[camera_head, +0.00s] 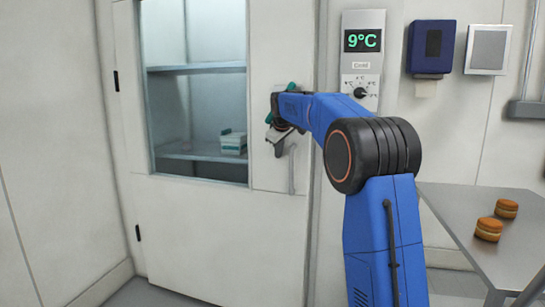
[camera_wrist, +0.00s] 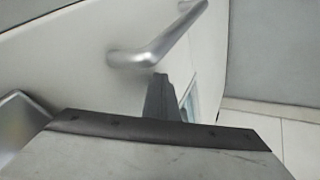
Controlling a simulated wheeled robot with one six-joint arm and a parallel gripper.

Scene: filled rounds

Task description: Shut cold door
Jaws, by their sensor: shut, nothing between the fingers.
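The cold door (camera_head: 220,225) is a white door with a tall window, hinged on its left side. It looks shut or nearly shut in the head view; I cannot tell whether a small gap is left at its right edge. Its grey bar handle (camera_head: 291,170) is upright near that edge. The handle also shows in the wrist view (camera_wrist: 160,48). My gripper (camera_head: 278,150) is in front of the door by the handle's upper end. In the wrist view its dark fingers (camera_wrist: 161,78) are shut and empty, just below the handle's end. Contact is unclear.
A cold control panel (camera_head: 362,75) reading 9°C, with a dial, is on the wall right of the door. A blue dispenser (camera_head: 431,45) hangs farther right. A metal table (camera_head: 455,215) with two round filled biscuits (camera_head: 488,230) stands at lower right. Boxes (camera_head: 233,142) sit on a shelf behind the window.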

